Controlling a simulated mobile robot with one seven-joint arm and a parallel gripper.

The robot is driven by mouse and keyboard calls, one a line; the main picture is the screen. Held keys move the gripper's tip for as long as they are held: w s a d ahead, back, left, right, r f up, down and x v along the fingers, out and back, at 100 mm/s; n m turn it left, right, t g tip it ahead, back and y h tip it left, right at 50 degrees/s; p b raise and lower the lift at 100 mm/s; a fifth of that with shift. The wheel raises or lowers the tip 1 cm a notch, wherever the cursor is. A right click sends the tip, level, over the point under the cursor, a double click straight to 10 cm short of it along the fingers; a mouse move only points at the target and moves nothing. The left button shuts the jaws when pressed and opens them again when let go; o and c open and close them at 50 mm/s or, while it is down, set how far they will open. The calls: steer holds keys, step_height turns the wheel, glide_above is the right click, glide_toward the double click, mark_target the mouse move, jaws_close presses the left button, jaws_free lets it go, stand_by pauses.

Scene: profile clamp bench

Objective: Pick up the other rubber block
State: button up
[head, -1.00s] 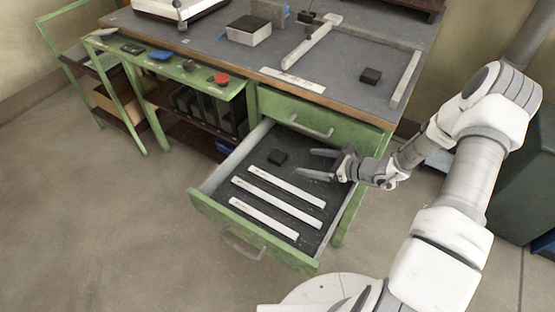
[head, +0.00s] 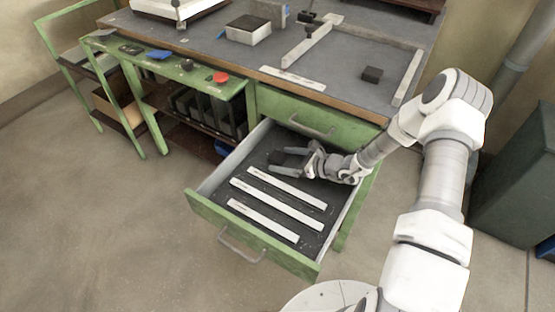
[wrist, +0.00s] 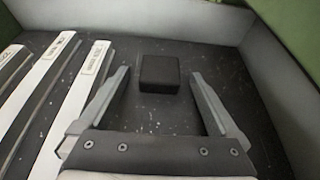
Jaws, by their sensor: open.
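A black rubber block (wrist: 160,74) lies on the dark floor of the open drawer (head: 255,250). In the wrist view it sits just beyond and between the spread fingertips of my gripper (wrist: 160,82), with clear space on both sides. In the head view my gripper (head: 282,161) is inside the drawer, its fingers reaching left around the dark block (head: 277,157), which they partly hide. The fingers are open and hold nothing. Another black rubber block (head: 372,74) lies on the bench top at the right, inside the pale profile frame.
Several white strips (head: 277,204) lie side by side in the drawer, left of my gripper in the wrist view. The drawer walls (wrist: 283,80) rise close on the right and behind the block. A closed green drawer (head: 305,118) is above.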

steer(key=c, duration=1.5)
steer(key=shift+r, duration=0.1)
